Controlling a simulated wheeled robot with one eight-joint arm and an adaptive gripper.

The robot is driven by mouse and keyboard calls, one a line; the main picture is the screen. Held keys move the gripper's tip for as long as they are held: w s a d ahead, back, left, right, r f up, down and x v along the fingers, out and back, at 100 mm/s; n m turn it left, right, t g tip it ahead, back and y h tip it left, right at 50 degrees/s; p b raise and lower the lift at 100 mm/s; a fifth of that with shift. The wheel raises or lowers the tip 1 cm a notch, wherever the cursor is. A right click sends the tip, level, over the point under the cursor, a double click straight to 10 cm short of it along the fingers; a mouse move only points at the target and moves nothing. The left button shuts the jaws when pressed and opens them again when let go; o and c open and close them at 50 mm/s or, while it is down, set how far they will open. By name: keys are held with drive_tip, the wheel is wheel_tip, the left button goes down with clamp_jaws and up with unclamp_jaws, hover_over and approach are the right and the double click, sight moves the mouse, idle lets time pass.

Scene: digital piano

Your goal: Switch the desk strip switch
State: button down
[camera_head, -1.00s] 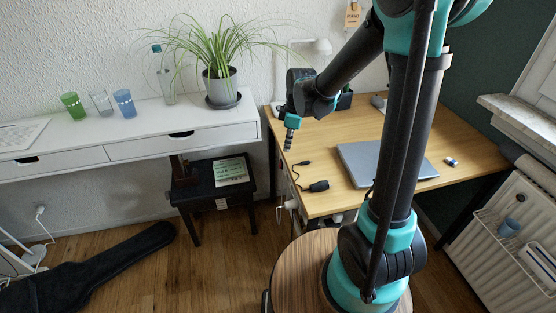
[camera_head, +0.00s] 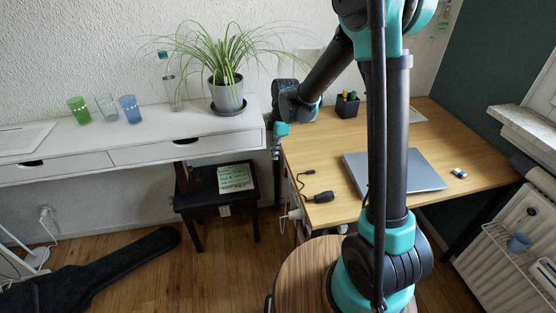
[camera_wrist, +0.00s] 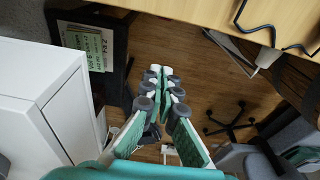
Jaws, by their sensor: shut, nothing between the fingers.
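My gripper (camera_head: 277,153) points down beside the left edge of the wooden desk (camera_head: 440,125), in the gap next to the white drawer table. In the wrist view, its fingertips (camera_wrist: 161,74) are together with nothing between them, above the floor. A white plug-like fitting (camera_head: 293,215) with a cable sits at the desk's near left side, below the top; a white piece (camera_wrist: 266,57) also shows under the desk edge in the wrist view. I cannot make out a strip switch for certain; the desk's underside is mostly hidden.
The white table (camera_head: 190,149) bears glasses and a potted plant (camera_head: 226,93). A black stool (camera_head: 190,201) with a booklet stands below it. A laptop (camera_head: 420,175), a black adapter (camera_head: 324,197) and a pen holder (camera_head: 347,106) are on the desk. A guitar bag lies on the floor.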

sight(285, 173)
wheel_tip(285, 173, down, 10)
drive_tip(key=d, duration=0.2)
drive_tip(key=shift+w+d, duration=0.15)
drive_tip(key=shift+w, duration=0.2)
